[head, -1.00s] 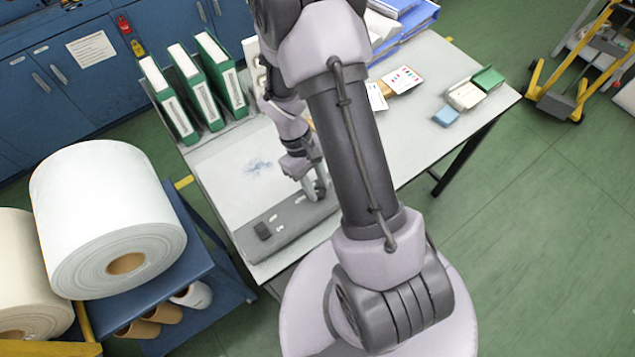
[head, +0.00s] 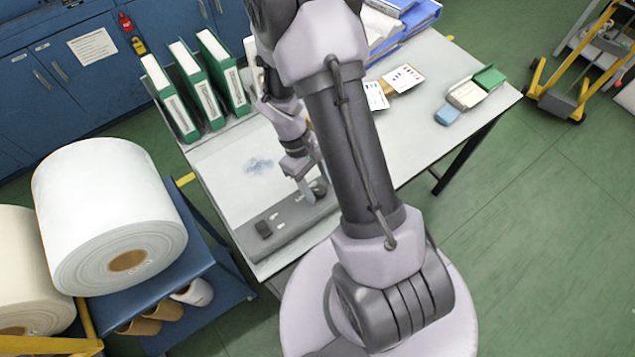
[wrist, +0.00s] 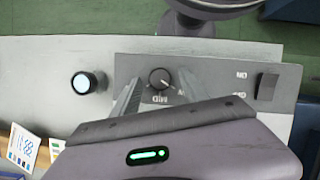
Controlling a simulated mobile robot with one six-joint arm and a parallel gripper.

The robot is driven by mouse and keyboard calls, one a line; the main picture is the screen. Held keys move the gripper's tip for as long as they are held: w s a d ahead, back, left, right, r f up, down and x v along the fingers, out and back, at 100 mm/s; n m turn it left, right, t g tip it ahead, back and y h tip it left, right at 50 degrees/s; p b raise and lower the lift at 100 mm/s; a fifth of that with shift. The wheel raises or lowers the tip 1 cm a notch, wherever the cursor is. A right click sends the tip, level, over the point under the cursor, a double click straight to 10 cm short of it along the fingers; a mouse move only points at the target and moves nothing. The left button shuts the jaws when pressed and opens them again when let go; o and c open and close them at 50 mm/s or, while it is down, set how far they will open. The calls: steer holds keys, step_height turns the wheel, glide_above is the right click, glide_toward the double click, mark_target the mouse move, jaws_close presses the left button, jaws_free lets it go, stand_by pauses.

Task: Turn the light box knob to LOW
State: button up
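The light box knob (wrist: 162,77) is a small dark round dial on the grey control panel (wrist: 220,72) in the wrist view. An upside-down MID label (wrist: 159,99) is beside it. Which way the knob's pointer faces is too small to tell. My gripper (wrist: 159,79) is open, with one fingertip on each side of the knob; contact cannot be told. Another label by the right finger is mostly hidden. In the head view my gripper (head: 308,188) is low over the light box (head: 245,165), and I cannot make out the knob there.
A black rocker switch (wrist: 268,87) with ON and OFF marks is at the panel's right. A round white-centred dark item (wrist: 83,83) lies left of the panel. Green binders (head: 205,90) stand behind the box. Colour cards (head: 403,79) lie to its right.

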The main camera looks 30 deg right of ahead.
steer(key=p+v, duration=0.4)
steer(key=v, duration=1.3)
steer(key=shift+r+p, duration=0.25)
steer(key=shift+p, duration=0.1)
steer(key=shift+w, duration=0.1)
